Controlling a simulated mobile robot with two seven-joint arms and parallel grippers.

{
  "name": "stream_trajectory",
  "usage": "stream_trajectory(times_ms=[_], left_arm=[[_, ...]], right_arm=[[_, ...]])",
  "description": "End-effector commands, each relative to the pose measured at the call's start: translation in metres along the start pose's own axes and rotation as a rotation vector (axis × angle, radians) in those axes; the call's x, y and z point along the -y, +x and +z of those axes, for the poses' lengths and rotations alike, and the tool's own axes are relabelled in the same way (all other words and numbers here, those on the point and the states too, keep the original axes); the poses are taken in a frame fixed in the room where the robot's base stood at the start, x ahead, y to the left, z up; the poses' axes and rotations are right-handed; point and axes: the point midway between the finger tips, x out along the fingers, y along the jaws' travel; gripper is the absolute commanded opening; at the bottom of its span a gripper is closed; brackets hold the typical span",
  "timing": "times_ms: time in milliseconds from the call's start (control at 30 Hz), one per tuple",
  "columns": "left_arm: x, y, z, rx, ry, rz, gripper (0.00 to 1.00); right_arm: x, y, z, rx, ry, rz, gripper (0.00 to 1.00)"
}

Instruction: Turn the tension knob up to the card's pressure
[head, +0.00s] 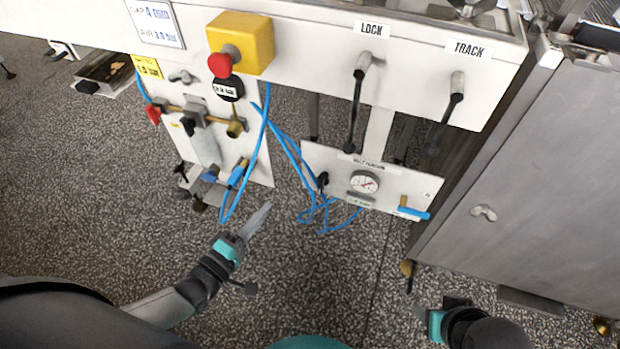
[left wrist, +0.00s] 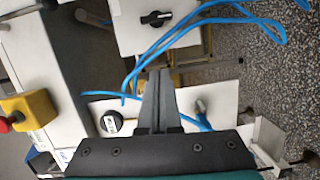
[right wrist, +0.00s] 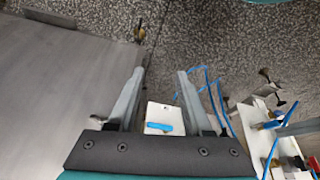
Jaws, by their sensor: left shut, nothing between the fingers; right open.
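The small panel (head: 400,192) hangs low at the centre right of the head view, with a round gauge (head: 365,182) on it. A black knob (head: 322,180) sits at its left edge; the left wrist view shows a black knob (left wrist: 156,18) on a white plate. A white card (head: 155,22) is at the top left, its print only partly legible. My left gripper (head: 267,207) is shut and empty, left of and below the panel, apart from the knob. My right gripper (right wrist: 161,72) is open and empty; its fingers are unclear in the head view.
Blue hoses (head: 290,150) loop between the left valve board and the panel. A blue lever (head: 413,212) sticks out at the panel's right. A yellow box with a red button (head: 220,65) and the LOCK lever (head: 355,110) are above. A steel cabinet (head: 540,190) stands right.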

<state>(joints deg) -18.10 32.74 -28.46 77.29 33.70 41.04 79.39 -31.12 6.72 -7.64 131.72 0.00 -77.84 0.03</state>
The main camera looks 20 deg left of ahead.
Motion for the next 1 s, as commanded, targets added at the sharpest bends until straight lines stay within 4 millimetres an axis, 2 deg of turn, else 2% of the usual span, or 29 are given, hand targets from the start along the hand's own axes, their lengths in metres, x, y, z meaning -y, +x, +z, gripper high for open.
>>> stream_trajectory(times_ms=[233, 400, 500, 1000], left_arm=[[-0.009, 0.007, 0.001, 0.002, -0.068, 0.044, 0.00], [-0.009, 0.032, 0.001, 0.001, -0.066, 0.045, 0.00], [-0.009, 0.055, 0.001, 0.001, -0.066, 0.046, 0.00], [-0.011, 0.100, 0.001, 0.001, -0.062, 0.040, 0.00]], right_arm=[[0.000, -0.014, -0.003, -0.014, 0.002, 0.000, 0.50], [0.001, -0.025, -0.006, -0.039, 0.001, -0.001, 0.50], [0.007, -0.022, -0.015, -0.106, -0.006, -0.017, 0.50], [0.037, -0.003, -0.048, -0.379, -0.020, -0.093, 0.50]])
